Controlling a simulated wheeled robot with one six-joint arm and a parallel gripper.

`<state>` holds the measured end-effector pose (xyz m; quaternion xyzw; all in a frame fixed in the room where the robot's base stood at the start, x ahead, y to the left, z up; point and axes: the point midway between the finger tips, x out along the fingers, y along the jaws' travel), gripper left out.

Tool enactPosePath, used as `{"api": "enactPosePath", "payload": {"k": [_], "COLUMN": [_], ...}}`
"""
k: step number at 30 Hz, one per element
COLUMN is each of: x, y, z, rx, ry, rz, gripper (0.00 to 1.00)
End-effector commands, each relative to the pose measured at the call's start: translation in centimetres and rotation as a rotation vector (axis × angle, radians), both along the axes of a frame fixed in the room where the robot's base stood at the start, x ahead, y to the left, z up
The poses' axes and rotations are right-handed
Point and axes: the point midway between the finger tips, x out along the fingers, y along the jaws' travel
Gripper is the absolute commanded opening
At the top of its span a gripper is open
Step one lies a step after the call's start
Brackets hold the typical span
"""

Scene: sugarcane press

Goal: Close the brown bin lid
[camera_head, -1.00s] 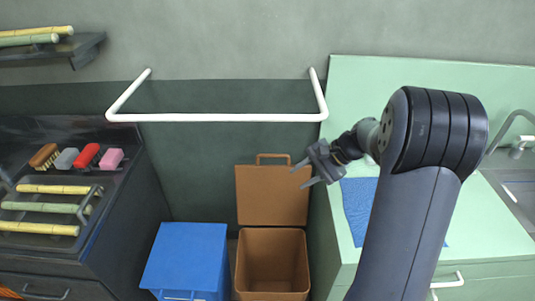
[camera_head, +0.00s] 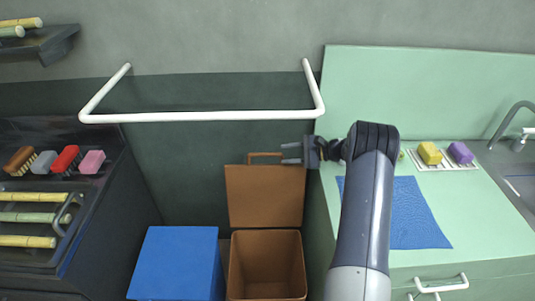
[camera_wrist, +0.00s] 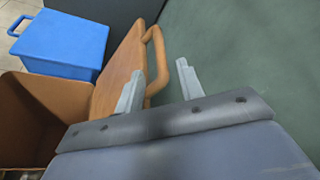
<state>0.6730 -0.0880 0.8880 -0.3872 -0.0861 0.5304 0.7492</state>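The brown bin (camera_head: 267,265) stands on the floor between the blue bin and the green counter, with its inside showing. Its brown lid (camera_head: 264,197) stands upright at the back, a loop handle (camera_head: 265,155) on its top edge. My gripper (camera_head: 291,153) is at the lid's top right, close to the handle. In the wrist view my gripper (camera_wrist: 160,80) is open, its two fingers apart and empty. I cannot tell whether finger and handle touch.
A closed blue bin (camera_head: 178,263) stands left of the brown bin. A white rail (camera_head: 205,116) runs on the wall above. The green counter (camera_head: 430,190) with a blue cloth (camera_head: 405,215) is at right. A dark counter (camera_head: 100,215) with brushes and canes is at left.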

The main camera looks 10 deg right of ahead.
Motion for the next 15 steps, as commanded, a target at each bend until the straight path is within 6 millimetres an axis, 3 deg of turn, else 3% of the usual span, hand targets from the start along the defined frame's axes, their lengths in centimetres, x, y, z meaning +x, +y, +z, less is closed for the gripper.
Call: {"api": "enactPosePath", "payload": {"k": [6,15], "x": [1.8,3.2], "y": [3.9,6.5], "z": [-1.0,-2.1], "rx": [-0.001,-0.002], "ry": [0.000,0.000], "rz": [0.004,0.001], "gripper": [0.36,0.36]}}
